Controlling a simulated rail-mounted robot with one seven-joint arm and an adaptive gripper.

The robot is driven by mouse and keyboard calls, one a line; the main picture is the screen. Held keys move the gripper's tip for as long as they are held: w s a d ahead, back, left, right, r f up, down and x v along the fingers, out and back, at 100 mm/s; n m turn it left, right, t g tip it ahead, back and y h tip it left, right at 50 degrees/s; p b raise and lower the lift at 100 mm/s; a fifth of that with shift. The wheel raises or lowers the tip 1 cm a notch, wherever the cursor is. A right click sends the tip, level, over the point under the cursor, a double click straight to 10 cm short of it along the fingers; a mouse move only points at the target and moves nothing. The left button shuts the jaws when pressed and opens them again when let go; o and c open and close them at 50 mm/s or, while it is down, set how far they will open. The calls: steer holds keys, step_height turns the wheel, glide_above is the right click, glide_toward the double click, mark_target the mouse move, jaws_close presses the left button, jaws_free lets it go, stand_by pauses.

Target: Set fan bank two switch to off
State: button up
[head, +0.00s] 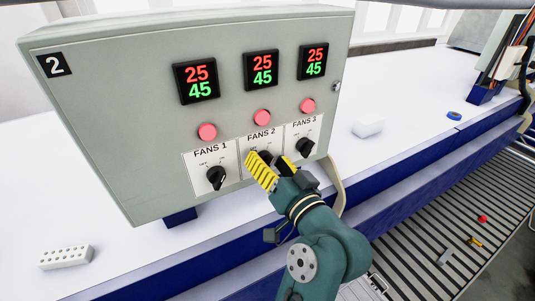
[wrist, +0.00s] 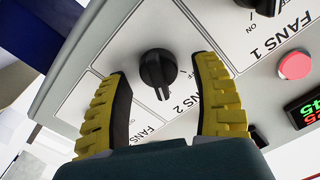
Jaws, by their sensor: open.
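The fan bank two switch is a black rotary knob under the FANS 2 label (head: 260,136) on a grey control box (head: 110,120). In the head view it is mostly hidden behind my gripper (head: 264,168). The wrist view shows the knob (wrist: 157,70) between my two yellow ribbed fingers, its narrow grip pointing toward the bottom of that picture. My gripper (wrist: 164,72) is open, with a finger on either side of the knob and a visible gap to each. The OFF and ON marks for this knob are too hidden to read its setting.
The FANS 1 knob (head: 216,178) is to the left and the FANS 3 knob (head: 305,147) close on the right. Red buttons (head: 262,118) and displays (head: 261,70) are above. The box stands on a white bench (head: 400,170) with a blue edge.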

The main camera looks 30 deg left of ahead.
steer(key=shift+w+a, duration=0.1)
steer(key=shift+a, duration=0.15)
steer(key=shift+c, duration=0.3)
jaws_close()
